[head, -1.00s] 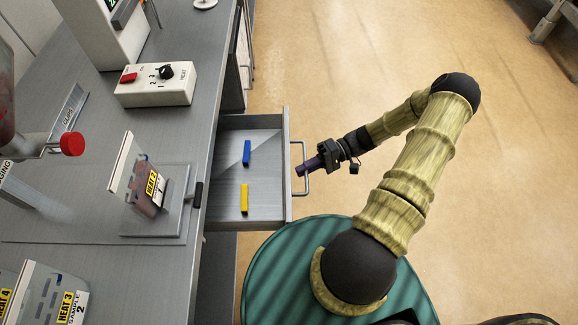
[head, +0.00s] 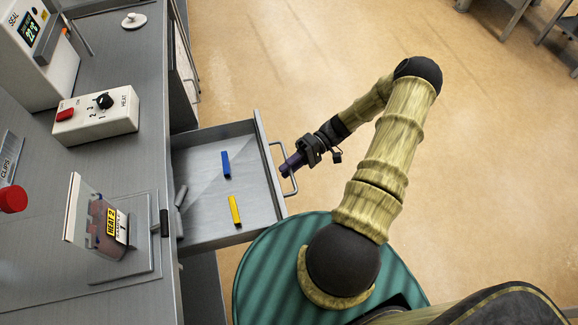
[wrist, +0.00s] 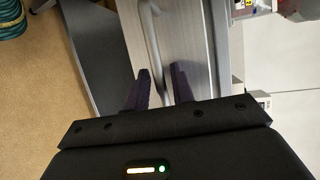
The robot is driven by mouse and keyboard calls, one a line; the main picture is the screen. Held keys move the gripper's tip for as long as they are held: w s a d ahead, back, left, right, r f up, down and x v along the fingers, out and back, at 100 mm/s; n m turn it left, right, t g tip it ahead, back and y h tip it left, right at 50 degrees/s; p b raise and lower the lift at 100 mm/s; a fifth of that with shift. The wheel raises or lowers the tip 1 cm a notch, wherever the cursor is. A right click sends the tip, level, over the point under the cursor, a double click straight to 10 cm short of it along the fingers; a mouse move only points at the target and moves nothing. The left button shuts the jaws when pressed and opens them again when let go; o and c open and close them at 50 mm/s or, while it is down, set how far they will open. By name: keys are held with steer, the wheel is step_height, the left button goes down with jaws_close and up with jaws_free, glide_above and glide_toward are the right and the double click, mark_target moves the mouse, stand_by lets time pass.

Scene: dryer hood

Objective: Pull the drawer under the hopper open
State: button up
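The grey metal drawer (head: 268,168) stands out from under the counter, well open, in the head view. A blue block and a yellow block lie in it, and grey rod-like pieces show near its back. Its bar handle (head: 294,184) is on the front; the handle also shows in the wrist view (wrist: 152,36). My gripper (head: 288,171) is at the handle, its purple fingers on either side of the bar in the wrist view (wrist: 160,74). It appears shut on the bar; the exact contact is hard to see. The hopper is out of view except perhaps a red knob (head: 12,199).
The counter (head: 115,180) on the left bears a heat control box (head: 97,117), a sealing machine (head: 38,50) and a stand with a labelled sample (head: 100,220). My green round base is close to the drawer's near corner.

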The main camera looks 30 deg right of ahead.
steer(key=shift+o, duration=0.4)
steer(key=b+v, duration=0.2)
steer(key=v, duration=1.5)
steer(key=shift+d+b, duration=0.2)
steer(key=shift+b, duration=0.1)
steer(key=shift+w+f, duration=0.1)
